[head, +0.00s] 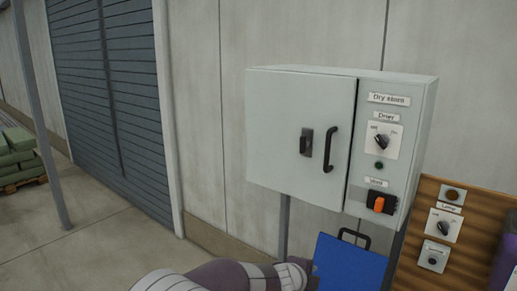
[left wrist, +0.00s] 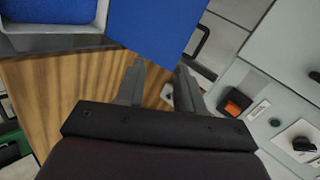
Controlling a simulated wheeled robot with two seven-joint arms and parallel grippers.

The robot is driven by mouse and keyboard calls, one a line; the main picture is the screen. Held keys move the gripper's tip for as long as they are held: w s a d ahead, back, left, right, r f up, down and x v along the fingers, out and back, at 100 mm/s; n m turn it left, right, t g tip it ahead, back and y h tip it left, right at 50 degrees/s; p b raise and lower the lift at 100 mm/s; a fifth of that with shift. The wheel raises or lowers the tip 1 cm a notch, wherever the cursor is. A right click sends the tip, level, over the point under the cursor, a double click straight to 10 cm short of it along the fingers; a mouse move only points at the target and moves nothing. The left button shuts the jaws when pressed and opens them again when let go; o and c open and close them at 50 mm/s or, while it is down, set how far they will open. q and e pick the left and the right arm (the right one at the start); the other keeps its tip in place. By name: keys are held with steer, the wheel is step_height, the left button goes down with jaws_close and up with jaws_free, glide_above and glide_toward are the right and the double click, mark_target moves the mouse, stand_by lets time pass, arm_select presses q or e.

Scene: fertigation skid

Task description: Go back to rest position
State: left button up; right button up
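My left gripper (left wrist: 160,72) shows in the left wrist view with its two fingers apart and nothing between them. It is in front of a wooden surface, with a blue panel beyond the fingertips. In the head view, a purple and white arm of mine reaches in along the bottom edge towards the blue panel; its fingers cannot be made out there. My right gripper is in neither view.
Below are the blue panel (head: 350,265) and a wooden board (head: 425,258) with controls.

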arm_select(q)
steer(key=s+a+f+n+g+y, duration=0.2)
steer(key=s+a+f+n, duration=0.25)
steer(key=a+n, duration=0.2)
steer(key=s+a+f+n+g+y, duration=0.25)
steer(key=s+a+n, duration=0.25)
steer(key=a, duration=0.3)
steer(key=s+a+n+g+y+b, duration=0.1)
steer(key=s+a+n+g, duration=0.2)
steer(key=s+a+n, duration=0.8)
steer(key=s+a, duration=0.4)
steer(key=s, duration=0.1)
steer(key=shift+f, duration=0.25)
steer(key=shift+a+y, duration=0.15)
steer(key=shift+y, duration=0.1)
